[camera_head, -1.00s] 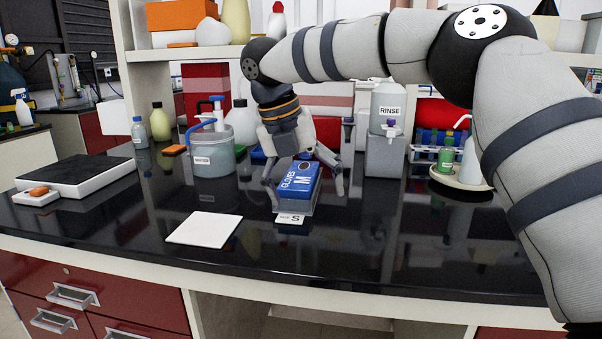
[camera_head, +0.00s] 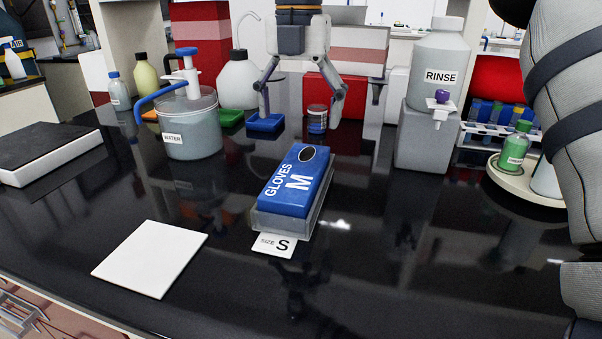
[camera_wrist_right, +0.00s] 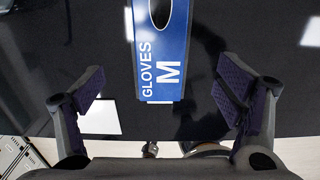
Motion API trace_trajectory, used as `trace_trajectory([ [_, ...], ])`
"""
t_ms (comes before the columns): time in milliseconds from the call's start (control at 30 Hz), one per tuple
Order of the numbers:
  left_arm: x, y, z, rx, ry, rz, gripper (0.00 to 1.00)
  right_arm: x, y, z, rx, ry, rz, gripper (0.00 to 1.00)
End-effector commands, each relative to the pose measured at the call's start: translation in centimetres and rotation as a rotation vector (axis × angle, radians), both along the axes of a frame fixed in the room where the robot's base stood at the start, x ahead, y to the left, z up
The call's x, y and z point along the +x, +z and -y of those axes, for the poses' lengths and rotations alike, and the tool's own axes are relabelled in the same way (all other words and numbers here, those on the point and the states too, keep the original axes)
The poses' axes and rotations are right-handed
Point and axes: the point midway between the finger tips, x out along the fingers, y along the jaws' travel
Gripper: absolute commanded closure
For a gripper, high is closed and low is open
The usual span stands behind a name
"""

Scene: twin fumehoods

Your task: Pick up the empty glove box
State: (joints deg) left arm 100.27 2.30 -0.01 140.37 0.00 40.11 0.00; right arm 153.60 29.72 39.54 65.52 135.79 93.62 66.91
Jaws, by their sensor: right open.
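The glove box (camera_head: 296,181) is blue with white "GLOVES M" lettering and a dark oval opening near its far end. It sits tilted in a clear holder (camera_head: 290,226) on the black bench, with a white "SIZE S" card (camera_head: 272,244) in front. My right gripper (camera_head: 302,116) is open and empty, higher than the box, its fingers pointing down. In the right wrist view the box (camera_wrist_right: 161,60) shows between the spread fingers (camera_wrist_right: 161,78), apart from them. The inside of the box is too dark to read. My left gripper is not in view.
A white tile (camera_head: 150,258) lies at front left. A RINSE bottle (camera_head: 438,70) stands on a grey block (camera_head: 425,140) at right. The bench right of the box is clear.

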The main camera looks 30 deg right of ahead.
Motion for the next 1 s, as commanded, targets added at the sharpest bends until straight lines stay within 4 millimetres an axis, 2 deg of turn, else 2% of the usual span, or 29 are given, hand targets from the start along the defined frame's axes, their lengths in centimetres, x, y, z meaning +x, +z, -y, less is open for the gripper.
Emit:
trace_trajectory([
  [100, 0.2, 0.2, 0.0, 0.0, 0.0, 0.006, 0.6, -0.1, -2.6, 0.0, -0.001, 0.001, -0.002, 0.14],
  [267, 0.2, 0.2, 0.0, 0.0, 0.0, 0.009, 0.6, -0.1, -4.7, 0.0, -0.001, 0.001, -0.001, 0.14],
  [500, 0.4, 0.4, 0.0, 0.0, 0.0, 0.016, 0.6, -0.2, -9.1, -0.1, -0.002, 0.001, -0.001, 0.14],
  [600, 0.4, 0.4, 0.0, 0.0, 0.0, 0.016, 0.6, -0.2, -9.8, -0.1, -0.001, 0.001, 0.0, 0.14],
  [767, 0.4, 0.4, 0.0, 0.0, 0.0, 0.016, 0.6, -0.1, -9.8, -0.1, -0.001, 0.001, 0.001, 0.14],
  [867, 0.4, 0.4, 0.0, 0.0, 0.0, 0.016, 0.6, -0.1, -9.7, -0.1, -0.002, 0.001, 0.001, 0.32],
  [1000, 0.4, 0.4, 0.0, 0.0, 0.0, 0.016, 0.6, -0.1, -9.7, -0.1, -0.002, 0.001, 0.001, 0.63],
])
